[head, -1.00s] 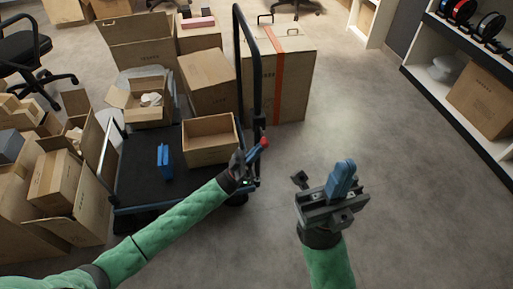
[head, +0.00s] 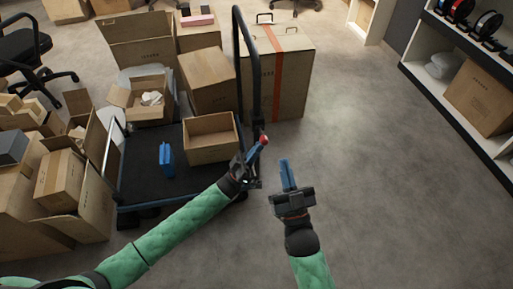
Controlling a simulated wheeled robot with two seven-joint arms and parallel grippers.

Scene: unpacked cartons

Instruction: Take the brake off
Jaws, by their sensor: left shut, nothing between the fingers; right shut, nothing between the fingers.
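The cart (head: 140,193) has a dark deck with a blue edge and a tall black push handle (head: 238,70). A small red knob (head: 264,139), which looks like the end of the brake lever, shows low beside the handle. My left gripper (head: 254,151) is shut with its fingertips close by the red knob; I cannot tell if they touch it. The rest of the lever is hidden behind the gripper. My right gripper (head: 287,173) is shut and empty, its blue fingers pointing up the picture, to the right of the cart and apart from it.
An open empty carton (head: 211,154) and a blue object (head: 166,160) sit on the deck. A tall carton with an orange strap (head: 290,75) stands behind the handle. Several open cartons crowd the left. Shelves (head: 455,95) line the right. The floor (head: 390,190) between is clear.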

